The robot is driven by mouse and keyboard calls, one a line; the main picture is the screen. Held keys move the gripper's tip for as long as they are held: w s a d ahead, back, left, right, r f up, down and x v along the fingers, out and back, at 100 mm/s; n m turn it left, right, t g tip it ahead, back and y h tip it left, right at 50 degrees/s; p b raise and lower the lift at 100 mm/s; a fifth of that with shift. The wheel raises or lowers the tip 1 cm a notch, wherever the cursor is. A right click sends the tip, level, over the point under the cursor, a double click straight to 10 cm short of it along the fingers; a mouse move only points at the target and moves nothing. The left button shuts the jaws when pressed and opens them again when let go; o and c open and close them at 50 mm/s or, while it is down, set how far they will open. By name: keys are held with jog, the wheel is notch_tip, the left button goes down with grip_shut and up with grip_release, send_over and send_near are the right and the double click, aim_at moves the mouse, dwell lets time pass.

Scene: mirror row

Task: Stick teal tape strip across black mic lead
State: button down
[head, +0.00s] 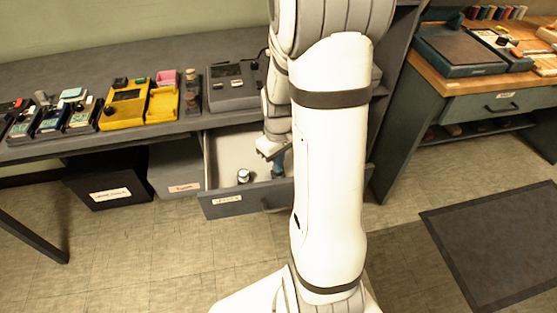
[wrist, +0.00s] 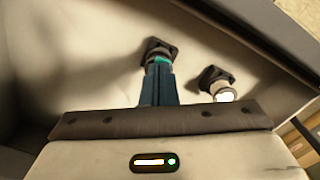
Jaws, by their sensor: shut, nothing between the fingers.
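My gripper (head: 278,172) reaches down into an open grey drawer (head: 225,206) under the bench. In the wrist view its dark blue fingers (wrist: 160,70) are shut together with nothing between them. A small black piece with a teal band (wrist: 162,59) shows right at the fingertips; the fingers partly hide it, and I cannot tell whether they touch it. I cannot tell whether the teal band is the tape strip. I cannot make out a black mic lead in either view.
A small black-and-white item (head: 243,176) lies in the drawer, left of my gripper; it also shows in the wrist view (wrist: 217,84). Drawer walls stand close around. A yellow device (head: 124,107) and a grey box (head: 236,86) stand on the bench. Open floor lies in front.

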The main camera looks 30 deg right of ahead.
dwell(0.4)
jog(key=shift+r+p, duration=2.8)
jog(key=shift+r, duration=0.7)
jog(key=s+a+r+m+t+p, duration=0.1)
jog(key=s+a+r+p, duration=0.2)
jog(key=r, duration=0.8)
jog(key=s+a+r+m+t+p, duration=0.1)
jog(key=s+a+r+p, duration=0.3)
jog(key=s+a+r, duration=0.4)
notch_tip(320, 180, up, 3)
jog(key=shift+s+a+r+m+t, duration=0.2)
jog(key=shift+s+m+t, duration=0.1)
jog(key=shift+m, duration=0.1)
